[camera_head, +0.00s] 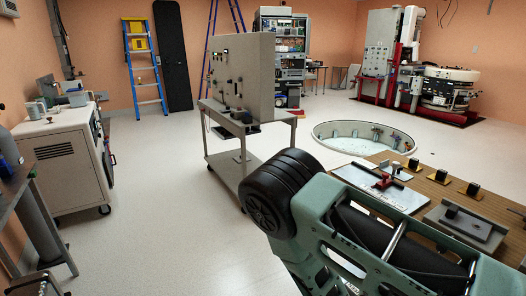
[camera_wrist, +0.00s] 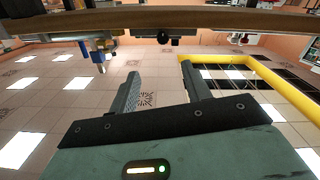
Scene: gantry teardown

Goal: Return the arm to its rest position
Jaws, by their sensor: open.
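My green and black arm (camera_head: 375,235) fills the lower right of the head view, bent and close to the camera, in front of the wooden table (camera_head: 436,192). My gripper (camera_wrist: 162,84) does not show in the head view. In the wrist view its two dark fingers stand apart, with nothing between them. The fingers point toward a brown edge (camera_wrist: 215,22) that crosses the top of that view, and a gap shows between them and it.
The wooden table carries a metal plate (camera_head: 372,196) with a red clamp, several black blocks and a grey fixture (camera_head: 466,226). A cart (camera_head: 236,173) with an upright panel stands mid-room, left of a round floor pit (camera_head: 365,139). A white cabinet (camera_head: 66,165) stands left. Open floor lies between. A yellow rail (camera_wrist: 270,80) shows in the wrist view.

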